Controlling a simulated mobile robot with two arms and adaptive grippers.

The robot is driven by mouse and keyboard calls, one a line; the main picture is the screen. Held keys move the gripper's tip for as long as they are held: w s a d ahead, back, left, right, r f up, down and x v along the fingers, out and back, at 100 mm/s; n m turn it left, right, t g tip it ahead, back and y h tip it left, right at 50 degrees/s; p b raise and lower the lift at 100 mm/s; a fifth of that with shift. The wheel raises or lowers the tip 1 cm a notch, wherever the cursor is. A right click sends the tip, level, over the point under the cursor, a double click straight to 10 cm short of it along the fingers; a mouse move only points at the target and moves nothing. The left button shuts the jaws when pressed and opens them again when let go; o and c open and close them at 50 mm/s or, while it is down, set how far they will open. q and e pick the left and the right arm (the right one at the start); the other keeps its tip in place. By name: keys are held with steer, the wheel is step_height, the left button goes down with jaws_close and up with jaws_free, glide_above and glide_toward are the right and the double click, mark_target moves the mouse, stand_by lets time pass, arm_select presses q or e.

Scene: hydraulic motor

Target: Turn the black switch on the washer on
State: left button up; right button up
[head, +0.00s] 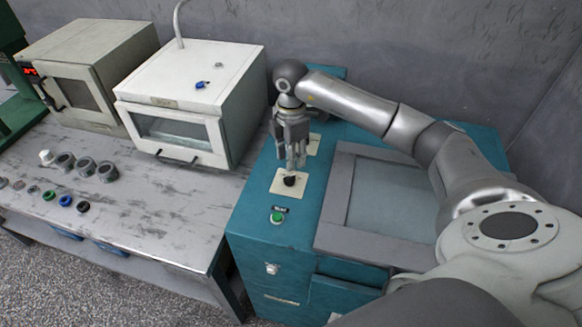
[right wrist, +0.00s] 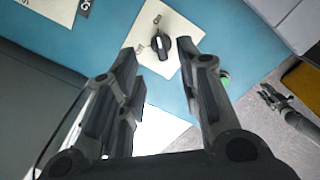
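The washer (head: 249,218) is a teal cabinet with a grey-framed panel on top. Its black switch (head: 290,181) is a round knob on a cream plate (head: 278,187). The switch also shows in the right wrist view (right wrist: 161,45), with a pale pointer line. My right gripper (head: 294,163) points down just above the switch. In the right wrist view its fingers are apart, with the switch between and beyond the tips; I cannot tell whether they touch it. What looks like my left gripper (right wrist: 274,97) is small at that view's right edge; its opening is unclear.
A green button (head: 277,217) sits in front of the switch plate. Another cream plate (head: 314,145) lies behind it. A white box oven (head: 190,100) stands on the grey bench to the left, with several knobs and coloured buttons on the bench. A grey wall (head: 400,45) is behind.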

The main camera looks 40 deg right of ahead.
steer(key=shift+r, duration=2.4)
steer(key=shift+f, duration=0.1)
